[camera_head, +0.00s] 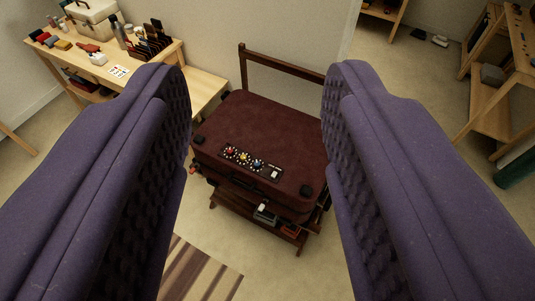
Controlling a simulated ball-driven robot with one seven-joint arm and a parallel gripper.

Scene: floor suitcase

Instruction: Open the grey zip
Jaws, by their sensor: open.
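A dark red suitcase (262,132) lies flat on a low wooden rack in the middle of the view. Its top carries a strip with red, yellow and blue round pieces and a small pale piece near the front edge. A small grey item (265,215) shows at the suitcase's front side; I cannot tell whether it is the grey zip.
A wooden table (175,50) with a case, bottles and several small items stands at the upper left. Wooden shelving (490,95) stands at the right. A striped rug (200,270) lies in front, with bare floor around the rack.

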